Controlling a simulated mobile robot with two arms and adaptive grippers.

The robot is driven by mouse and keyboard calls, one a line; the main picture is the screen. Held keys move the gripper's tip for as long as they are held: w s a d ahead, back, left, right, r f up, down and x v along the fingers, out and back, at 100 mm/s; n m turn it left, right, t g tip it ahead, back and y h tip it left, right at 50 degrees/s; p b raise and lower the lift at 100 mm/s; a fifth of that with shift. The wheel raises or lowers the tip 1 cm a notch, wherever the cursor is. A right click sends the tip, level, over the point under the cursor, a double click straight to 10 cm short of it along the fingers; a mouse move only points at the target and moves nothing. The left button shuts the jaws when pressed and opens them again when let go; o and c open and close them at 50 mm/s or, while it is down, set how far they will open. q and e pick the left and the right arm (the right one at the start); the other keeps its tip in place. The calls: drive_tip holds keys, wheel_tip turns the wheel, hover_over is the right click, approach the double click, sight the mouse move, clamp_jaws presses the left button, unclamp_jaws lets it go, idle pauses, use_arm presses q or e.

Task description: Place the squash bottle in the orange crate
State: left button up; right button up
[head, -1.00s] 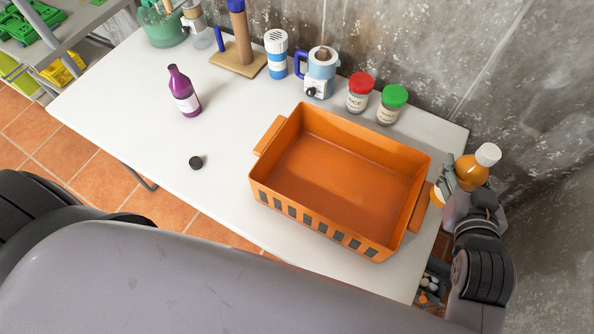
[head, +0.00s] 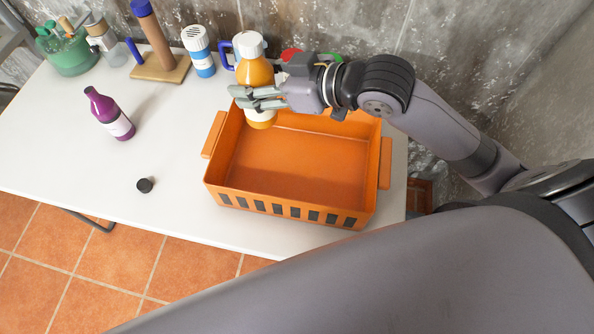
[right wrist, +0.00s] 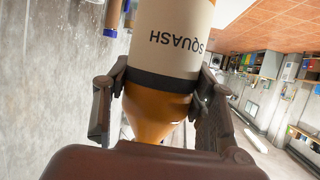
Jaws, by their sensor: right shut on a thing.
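The squash bottle (head: 255,72) is orange with a white cap, and it is upright in my right gripper (head: 258,98). My right gripper is shut on its middle and holds it over the far left part of the orange crate (head: 290,205). In the right wrist view the bottle (right wrist: 172,45) shows a cream label reading SQUASH, between the two fingers. The bottle's lower end overlaps the crate's far rim in the head view; I cannot tell its exact height. The crate's visible floor is empty. My left gripper is not in view.
A purple bottle (head: 110,113) and a black cap (head: 145,185) stand left of the crate on the white table (head: 60,165). A blue and white shaker (head: 199,52), a wooden stand (head: 160,70) and a green pot (head: 68,52) line the back. The wall is close behind.

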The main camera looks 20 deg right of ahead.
drive_tip(key=shift+f, duration=0.15)
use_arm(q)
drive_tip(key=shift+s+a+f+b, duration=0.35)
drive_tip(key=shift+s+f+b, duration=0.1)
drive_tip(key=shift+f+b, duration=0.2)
use_arm(e)
wheel_tip(320, 180, down, 20)
drive_tip(key=shift+r, duration=0.25)
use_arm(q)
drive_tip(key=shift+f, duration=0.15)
use_arm(e)
drive_tip(key=shift+f, duration=0.1)
drive_tip(key=o, duration=1.6)
drive_tip(key=shift+s+f, duration=0.1)
drive_tip(key=shift+f, duration=0.05)
